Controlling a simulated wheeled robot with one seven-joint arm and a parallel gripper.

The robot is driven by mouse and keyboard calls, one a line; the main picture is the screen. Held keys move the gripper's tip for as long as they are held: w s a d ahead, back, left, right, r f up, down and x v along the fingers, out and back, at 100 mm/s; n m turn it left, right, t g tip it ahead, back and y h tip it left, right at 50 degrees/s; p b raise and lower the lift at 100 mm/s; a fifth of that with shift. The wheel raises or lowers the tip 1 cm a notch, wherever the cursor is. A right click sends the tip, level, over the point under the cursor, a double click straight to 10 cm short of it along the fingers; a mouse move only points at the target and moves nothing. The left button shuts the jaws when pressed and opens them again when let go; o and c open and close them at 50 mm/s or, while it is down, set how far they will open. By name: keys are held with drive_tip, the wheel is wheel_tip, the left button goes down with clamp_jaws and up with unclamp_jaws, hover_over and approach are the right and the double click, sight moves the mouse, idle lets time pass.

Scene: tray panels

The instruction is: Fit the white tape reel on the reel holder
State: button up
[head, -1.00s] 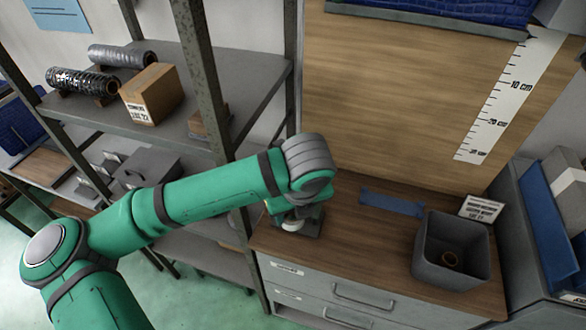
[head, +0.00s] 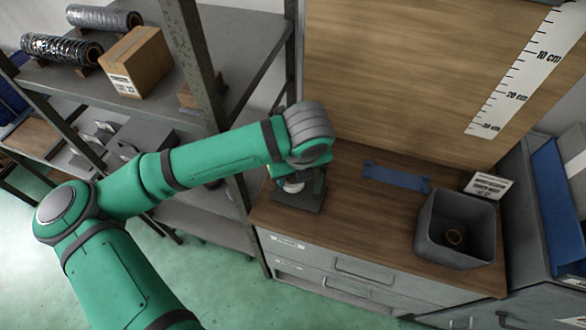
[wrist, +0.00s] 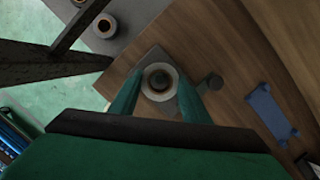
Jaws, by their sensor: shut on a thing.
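The white tape reel (wrist: 147,77) lies between the two fingers of my gripper (wrist: 158,98) in the wrist view. My gripper is shut on it. The reel's dark centre shows a round shape inside, perhaps the post of the reel holder. The holder's dark square base plate (wrist: 178,62) lies beneath the reel on the wooden bench. In the head view my gripper (head: 292,180) is low over this base plate (head: 305,198), with a bit of the white reel (head: 292,188) showing. I cannot tell whether the reel rests on the plate or is just above it.
A metal shelf post (head: 200,70) stands left of my gripper.

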drive_tip(key=shift+f, duration=1.2)
drive_tip(key=shift+f, duration=0.55)
idle(0.8)
drive_tip(key=o, duration=0.7)
drive_tip(key=shift+o, duration=0.2)
drive_tip(key=v, duration=1.1)
drive_tip(key=shift+f, duration=0.1)
idle(0.8)
